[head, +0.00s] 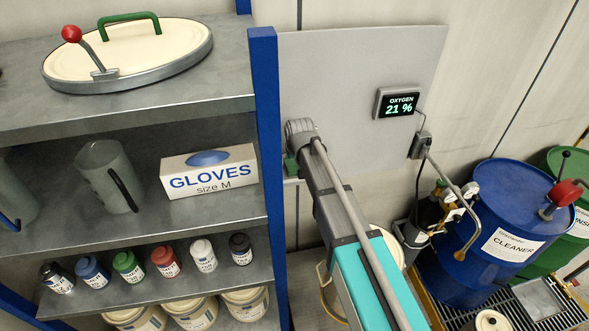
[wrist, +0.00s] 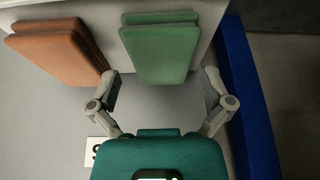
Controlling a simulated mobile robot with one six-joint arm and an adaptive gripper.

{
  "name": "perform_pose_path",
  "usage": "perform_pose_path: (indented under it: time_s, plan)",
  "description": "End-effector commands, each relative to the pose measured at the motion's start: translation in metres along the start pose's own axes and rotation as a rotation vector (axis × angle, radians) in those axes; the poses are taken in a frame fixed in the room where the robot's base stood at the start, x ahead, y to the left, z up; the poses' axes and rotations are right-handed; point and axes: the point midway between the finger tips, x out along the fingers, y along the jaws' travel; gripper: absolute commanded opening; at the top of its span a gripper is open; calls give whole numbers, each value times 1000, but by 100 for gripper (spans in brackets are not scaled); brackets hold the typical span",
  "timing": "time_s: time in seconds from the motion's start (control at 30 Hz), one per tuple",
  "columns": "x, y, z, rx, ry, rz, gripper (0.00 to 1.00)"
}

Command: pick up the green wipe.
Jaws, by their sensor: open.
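The green wipe (wrist: 160,50) is a folded, layered pad in the upper middle of the wrist view. It stands against or rests by a pale surface. My gripper (wrist: 163,90) is open, with one finger on each side of the wipe's lower edge.
An orange wipe (wrist: 60,45) lies left of the green one. A blue post (wrist: 250,95) stands close on the right. The head view shows shelves with a gloves box (head: 209,171), an oxygen display (head: 397,104) on the wall panel, and a blue cleaner drum (head: 500,230) at right.

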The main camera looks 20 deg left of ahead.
Motion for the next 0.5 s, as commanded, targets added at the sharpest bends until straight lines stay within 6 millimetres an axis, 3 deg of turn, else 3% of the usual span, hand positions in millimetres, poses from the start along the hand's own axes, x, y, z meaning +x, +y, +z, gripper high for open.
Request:
perform_pose_path:
  time_s: [0.2, 0.5]
  plan:
    - [16, 0, 0, 0, 0, 0, 100]
    - [17, 0, 0, 0, 0, 0, 100]
